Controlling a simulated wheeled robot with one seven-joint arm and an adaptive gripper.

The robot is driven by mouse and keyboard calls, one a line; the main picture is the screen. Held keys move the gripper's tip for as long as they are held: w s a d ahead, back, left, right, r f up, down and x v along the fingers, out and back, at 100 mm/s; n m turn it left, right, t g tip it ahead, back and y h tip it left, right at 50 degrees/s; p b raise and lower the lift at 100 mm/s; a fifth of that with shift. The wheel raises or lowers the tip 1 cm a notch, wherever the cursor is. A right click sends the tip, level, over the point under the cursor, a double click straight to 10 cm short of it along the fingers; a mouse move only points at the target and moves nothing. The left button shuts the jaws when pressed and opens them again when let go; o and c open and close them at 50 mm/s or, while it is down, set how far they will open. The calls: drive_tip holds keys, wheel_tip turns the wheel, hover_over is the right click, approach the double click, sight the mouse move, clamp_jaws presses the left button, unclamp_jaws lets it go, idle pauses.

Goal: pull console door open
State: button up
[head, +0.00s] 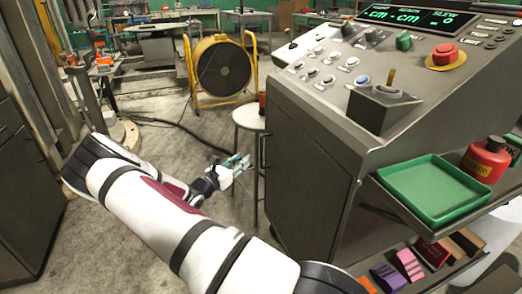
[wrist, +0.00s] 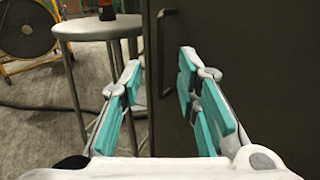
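The grey console (head: 305,150) stands at the right in the head view, with its sloping control panel on top. In the wrist view its dark door (wrist: 225,40) fills the right side and looks closed. A black bar handle (wrist: 161,55) runs upright near the door's left edge. My gripper (wrist: 160,85) is open, its teal-padded fingers apart. The handle shows in the gap between them, apparently ahead of the tips; I see no contact. In the head view my gripper (head: 238,170) is left of the console, near its side; the handle is hidden there.
A round stool (head: 249,118) with a dark red bottle stands beside the console, close behind my gripper. A green tray (head: 435,190) sits on the console's right shelf. Open floor lies left of the stool.

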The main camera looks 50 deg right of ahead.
sight(262, 144)
drive_tip(key=d+b, duration=0.1)
drive_tip(key=d, duration=0.3)
drive_tip(key=d+b, duration=0.1)
drive_tip(key=d, duration=0.4)
drive_tip(key=d+b, duration=0.1)
drive_tip(key=d, duration=0.3)
drive_tip(key=shift+w+d+b, duration=0.25)
drive_tip(key=shift+d+b, duration=0.05)
drive_tip(key=shift+b, duration=0.1)
drive_tip(key=shift+c, duration=0.6)
clamp_jaws()
